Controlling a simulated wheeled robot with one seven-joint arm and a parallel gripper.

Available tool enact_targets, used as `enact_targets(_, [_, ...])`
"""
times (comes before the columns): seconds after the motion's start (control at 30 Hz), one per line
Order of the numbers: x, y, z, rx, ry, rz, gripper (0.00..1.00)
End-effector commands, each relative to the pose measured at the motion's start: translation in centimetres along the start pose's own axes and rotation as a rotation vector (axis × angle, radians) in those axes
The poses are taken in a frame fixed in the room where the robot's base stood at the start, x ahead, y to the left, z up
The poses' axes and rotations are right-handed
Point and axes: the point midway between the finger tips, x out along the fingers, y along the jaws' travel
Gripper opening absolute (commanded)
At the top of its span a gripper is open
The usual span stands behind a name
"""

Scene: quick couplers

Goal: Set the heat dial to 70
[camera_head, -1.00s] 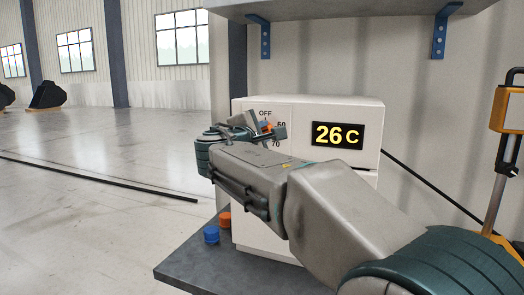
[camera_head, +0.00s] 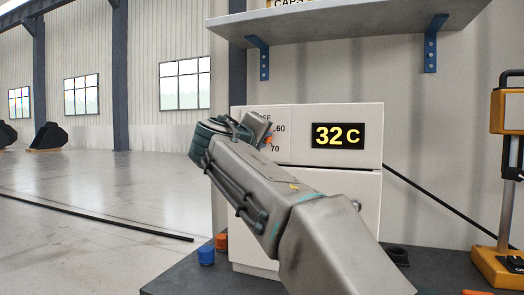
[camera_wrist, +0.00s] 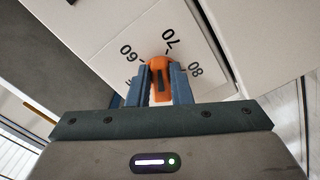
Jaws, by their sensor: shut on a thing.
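The white heater box (camera_head: 300,118) has a display (camera_head: 339,136) reading 32 C. Its orange heat dial (camera_head: 268,140) is mostly hidden behind my gripper (camera_head: 262,132) in the head view. In the wrist view the orange dial (camera_wrist: 160,63) sits between the two blue-grey fingers of my gripper (camera_wrist: 162,84), which is shut on it. The printed marks 60, 70 and 80 stand around the dial, with 70 just beyond its top edge in that view. A dark slot shows on the dial's face; which mark the dial points to is unclear.
A blue cap (camera_head: 206,256) and an orange cap (camera_head: 221,241) stand on the dark bench (camera_head: 185,280) left of the box. A shelf (camera_head: 340,22) hangs above. A yellow-and-black device (camera_head: 497,258) stands at the right.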

Motion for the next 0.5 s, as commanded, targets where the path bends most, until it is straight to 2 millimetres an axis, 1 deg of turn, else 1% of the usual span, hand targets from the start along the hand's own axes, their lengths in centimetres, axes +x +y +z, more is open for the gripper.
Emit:
enact_targets(0.03, [0.01, -0.51, 0.14, 0.040, 0.001, -0.001, 0.00])
enact_targets(0.2, [0.00, -0.61, 0.06, 0.163, 0.001, -0.002, 0.00])
enact_targets(0.5, [0.01, -0.66, -0.06, 0.297, 0.000, -0.002, 0.00])
